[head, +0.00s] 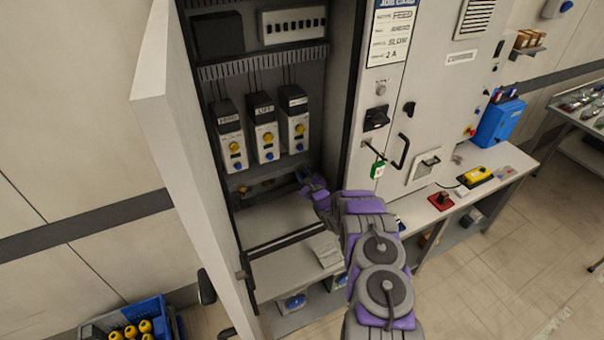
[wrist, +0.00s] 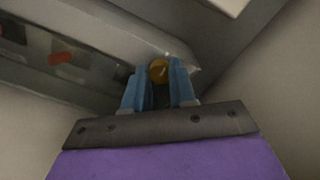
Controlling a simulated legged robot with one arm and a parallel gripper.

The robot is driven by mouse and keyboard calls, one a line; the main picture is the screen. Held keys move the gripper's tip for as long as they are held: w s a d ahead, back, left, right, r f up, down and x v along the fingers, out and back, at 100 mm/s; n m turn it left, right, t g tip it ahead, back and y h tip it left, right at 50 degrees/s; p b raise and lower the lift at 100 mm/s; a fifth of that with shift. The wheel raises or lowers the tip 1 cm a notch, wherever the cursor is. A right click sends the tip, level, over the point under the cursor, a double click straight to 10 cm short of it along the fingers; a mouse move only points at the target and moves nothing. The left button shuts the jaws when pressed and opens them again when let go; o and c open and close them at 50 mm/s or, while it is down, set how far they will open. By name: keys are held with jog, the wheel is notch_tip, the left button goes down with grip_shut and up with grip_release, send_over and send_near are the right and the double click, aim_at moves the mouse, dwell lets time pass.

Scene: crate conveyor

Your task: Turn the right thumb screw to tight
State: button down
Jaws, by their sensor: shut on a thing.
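In the head view my gripper (head: 304,177) reaches into the open cabinet, low at the right of the inside. There the gripper and wrist hide the right screw. How tight the screw is cannot be read.
Three drive units with yellow and blue knobs (head: 264,136) hang just above my gripper. The open cabinet door (head: 185,140) stands at the left. A dark bar (head: 286,241) crosses below.

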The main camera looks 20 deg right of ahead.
jog(key=shift+s+f, duration=0.15)
jog(key=shift+f, duration=0.25)
jog(key=c, duration=1.3)
grip_release()
jog(key=o, duration=0.4)
jog(key=shift+d+r, duration=0.1)
jog(key=shift+d, duration=0.1)
jog(key=shift+a+r, duration=0.1)
jog(key=shift+s, duration=0.45)
jog(key=s, duration=1)
jog(key=s+d, duration=0.1)
jog(key=s, duration=0.5)
jog(key=shift+s, duration=0.1)
